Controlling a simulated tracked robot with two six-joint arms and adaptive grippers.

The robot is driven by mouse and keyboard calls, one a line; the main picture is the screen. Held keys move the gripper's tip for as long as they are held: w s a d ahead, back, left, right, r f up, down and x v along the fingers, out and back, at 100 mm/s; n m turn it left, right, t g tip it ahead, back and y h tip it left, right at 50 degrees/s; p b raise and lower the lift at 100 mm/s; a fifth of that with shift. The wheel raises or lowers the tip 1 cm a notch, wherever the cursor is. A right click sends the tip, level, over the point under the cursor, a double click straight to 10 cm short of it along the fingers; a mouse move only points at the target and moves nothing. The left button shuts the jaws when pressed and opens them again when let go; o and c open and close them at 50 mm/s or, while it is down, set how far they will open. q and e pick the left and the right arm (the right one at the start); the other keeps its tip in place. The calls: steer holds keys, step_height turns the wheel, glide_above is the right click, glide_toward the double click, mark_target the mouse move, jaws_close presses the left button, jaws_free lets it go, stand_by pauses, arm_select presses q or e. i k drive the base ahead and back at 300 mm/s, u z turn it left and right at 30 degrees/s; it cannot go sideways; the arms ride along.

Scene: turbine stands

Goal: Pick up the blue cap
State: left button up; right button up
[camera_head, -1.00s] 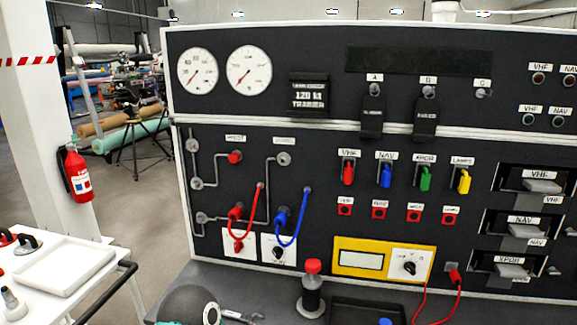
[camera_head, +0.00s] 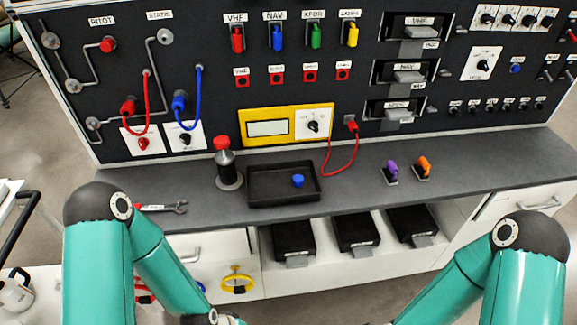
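A small blue cap (camera_head: 298,181) lies in the right part of a shallow black tray (camera_head: 262,199) on the grey worktop. Nothing touches it except the tray. My two teal arms show at the bottom left and bottom right, below the worktop edge. Both run out of the bottom of the picture, and neither gripper is in view.
A wrench (camera_head: 165,207) lies further left. Purple (camera_head: 391,171) and orange (camera_head: 423,166) handled pieces stand to the right.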

mark_target(298, 179)
steer(key=z, duration=0.7)
steer(key=i, duration=0.35)
steer(key=u, duration=0.1)
